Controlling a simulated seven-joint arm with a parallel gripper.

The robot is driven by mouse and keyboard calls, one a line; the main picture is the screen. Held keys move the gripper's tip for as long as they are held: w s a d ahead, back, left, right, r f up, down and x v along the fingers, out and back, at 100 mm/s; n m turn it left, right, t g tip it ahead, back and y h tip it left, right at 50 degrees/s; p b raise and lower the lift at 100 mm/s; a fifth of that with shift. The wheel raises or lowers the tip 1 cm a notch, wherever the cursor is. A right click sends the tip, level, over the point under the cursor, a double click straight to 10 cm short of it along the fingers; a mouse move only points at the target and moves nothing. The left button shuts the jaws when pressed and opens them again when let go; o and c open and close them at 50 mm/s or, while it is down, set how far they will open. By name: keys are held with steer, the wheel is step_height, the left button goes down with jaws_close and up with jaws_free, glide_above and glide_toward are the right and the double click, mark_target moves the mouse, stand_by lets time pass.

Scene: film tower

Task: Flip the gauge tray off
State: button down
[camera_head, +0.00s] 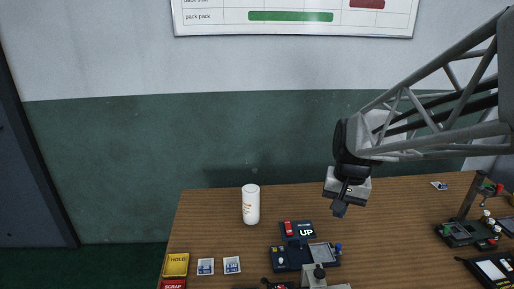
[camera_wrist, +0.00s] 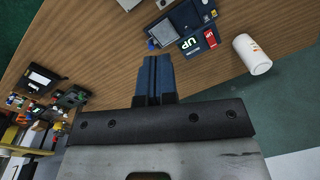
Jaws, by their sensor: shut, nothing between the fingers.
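A small dark panel (camera_head: 306,234) marked "UP" with a red switch (camera_head: 287,227) lies on the table, joined to or touching a dark blue tray-like device (camera_head: 290,262) with a light grey plate and a blue knob (camera_head: 338,247). I cannot read a gauge tray label. In the wrist view the red switch (camera_wrist: 210,38) and blue knob (camera_wrist: 151,45) show beyond my fingers. My gripper (camera_head: 338,210) is shut and empty, above the table, to the right of and behind the panel. Its fingers (camera_wrist: 157,62) are together in the wrist view.
A white cylinder (camera_head: 251,205) stands left of the panel. Yellow HOLD (camera_head: 176,265) and red SCRAP (camera_head: 173,285) blocks and two small cards lie at the left front. A black stand (camera_head: 463,228) and other devices are at the right. The table between is mostly clear.

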mark_target(327, 250)
steer(key=w+d+f+m+g+y, duration=0.2)
steer(key=w+d+f+m, duration=0.5)
steer(key=w+d+f, duration=1.2)
steer(key=shift+w+d+f+m+g+y, duration=0.3)
steer(key=shift+w+d+f+m+y, duration=0.15)
steer(key=shift+d, duration=0.3)
steer(key=shift+f, duration=0.1)
steer(key=x, duration=0.9)
steer(key=shift+a+f, duration=0.1)
steer(key=shift+a, duration=0.05)
steer(key=shift+s+a+f, duration=0.1)
steer(key=shift+s+a, duration=0.2)
steer(key=shift+a, duration=0.3)
steer(key=shift+s+a+f, duration=0.15)
steer(key=shift+s+a, duration=0.2)
steer(key=shift+a, duration=0.3)
steer(key=shift+s+a, duration=0.3)
steer(key=shift+a, duration=0.3)
